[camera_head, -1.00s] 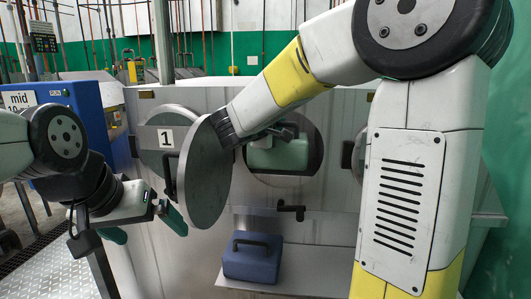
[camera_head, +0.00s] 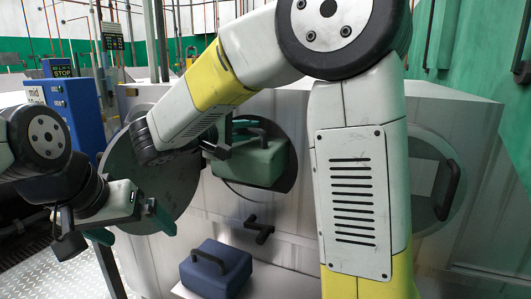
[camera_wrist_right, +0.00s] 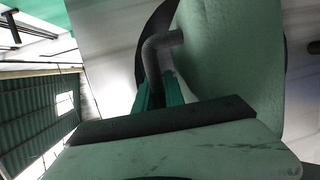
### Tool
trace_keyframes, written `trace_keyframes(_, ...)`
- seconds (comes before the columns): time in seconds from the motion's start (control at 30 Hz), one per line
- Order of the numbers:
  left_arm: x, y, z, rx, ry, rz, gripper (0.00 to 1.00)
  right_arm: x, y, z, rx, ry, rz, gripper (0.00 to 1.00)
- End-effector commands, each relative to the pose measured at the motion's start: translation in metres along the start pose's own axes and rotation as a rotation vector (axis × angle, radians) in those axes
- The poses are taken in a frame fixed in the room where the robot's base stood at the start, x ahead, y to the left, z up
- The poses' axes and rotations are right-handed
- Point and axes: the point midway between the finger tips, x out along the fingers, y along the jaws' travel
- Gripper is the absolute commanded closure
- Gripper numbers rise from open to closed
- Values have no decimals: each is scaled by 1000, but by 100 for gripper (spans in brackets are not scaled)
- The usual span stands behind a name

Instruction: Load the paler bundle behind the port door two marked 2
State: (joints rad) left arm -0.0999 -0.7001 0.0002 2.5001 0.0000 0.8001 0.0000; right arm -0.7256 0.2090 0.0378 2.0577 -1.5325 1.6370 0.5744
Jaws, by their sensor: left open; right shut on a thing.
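The pale green bundle (camera_head: 252,166) is in the round middle port opening (camera_head: 288,178), its left part overlapping the rim; how deep it sits I cannot tell. My right gripper (camera_head: 228,140) is shut on the bundle's handle. In the right wrist view the handle (camera_wrist_right: 158,55) rises between the fingers, beside the bundle (camera_wrist_right: 230,60). The port's door (camera_head: 125,165), a grey disc, stands swung open to the left, partly behind my right arm. My left gripper (camera_head: 112,232) is open and empty in front of that door. No port number is readable now.
A dark blue bundle (camera_head: 215,268) with a handle sits on the ledge below the port. A dark lever (camera_head: 259,230) sticks out under the opening. A shut round door (camera_head: 425,185) with a handle is at right. A blue control box (camera_head: 75,110) stands at left.

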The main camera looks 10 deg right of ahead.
Motion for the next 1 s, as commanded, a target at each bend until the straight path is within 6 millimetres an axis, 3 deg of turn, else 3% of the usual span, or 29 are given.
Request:
trace_keyframes(0.5, 0, 0, 0, 0, 0, 0, 0, 113, 4, -34, 2, -4, 3, 100)
trace_keyframes(0.93, 0, 0, 0, 0, 0, 0, 0, 150, 5, -45, 0, -4, 3, 100)
trace_keyframes(1.0, 0, 0, 0, 0, 0, 0, 0, 149, -9, -45, -5, -1, 1, 100)
